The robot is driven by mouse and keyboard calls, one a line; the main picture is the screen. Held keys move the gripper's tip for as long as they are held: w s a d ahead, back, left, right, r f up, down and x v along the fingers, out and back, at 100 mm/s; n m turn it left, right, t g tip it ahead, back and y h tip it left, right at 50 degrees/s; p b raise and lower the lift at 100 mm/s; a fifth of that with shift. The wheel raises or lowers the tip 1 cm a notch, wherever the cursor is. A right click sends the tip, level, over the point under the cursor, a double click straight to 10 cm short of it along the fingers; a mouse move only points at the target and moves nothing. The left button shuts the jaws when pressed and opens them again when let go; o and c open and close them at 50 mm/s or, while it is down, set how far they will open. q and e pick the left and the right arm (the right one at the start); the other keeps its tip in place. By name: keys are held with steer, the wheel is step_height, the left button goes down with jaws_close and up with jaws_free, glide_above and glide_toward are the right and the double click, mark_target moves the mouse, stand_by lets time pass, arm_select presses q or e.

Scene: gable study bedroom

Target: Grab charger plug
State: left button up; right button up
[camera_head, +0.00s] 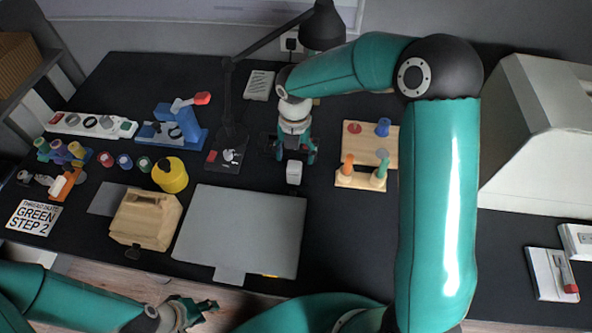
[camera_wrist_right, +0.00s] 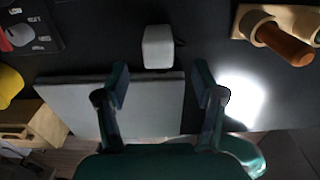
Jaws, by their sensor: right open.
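The charger plug looks like a small white block (camera_head: 294,172) on the black desk, just beyond the grey laptop-like panel. In the right wrist view the white block (camera_wrist_right: 158,47) lies ahead of the fingertips, centred between them. My right gripper (camera_head: 297,152) is open and points down just behind the block in the head view. In the right wrist view its two fingers (camera_wrist_right: 160,85) are spread wide with nothing between them. My left gripper (camera_head: 196,312) is at the lower left, in front of the desk edge, with its fingers apart and empty.
A grey flat panel (camera_head: 240,228) and a wooden box (camera_head: 146,219) lie in front. A yellow cylinder (camera_head: 170,176) stands further left. Bare desk lies right of the panel.

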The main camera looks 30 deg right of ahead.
mark_target(294, 166)
steer(key=shift+a+f+p, duration=0.1)
steer(key=shift+f+p, duration=0.3)
steer(key=shift+f, duration=3)
jaws_close()
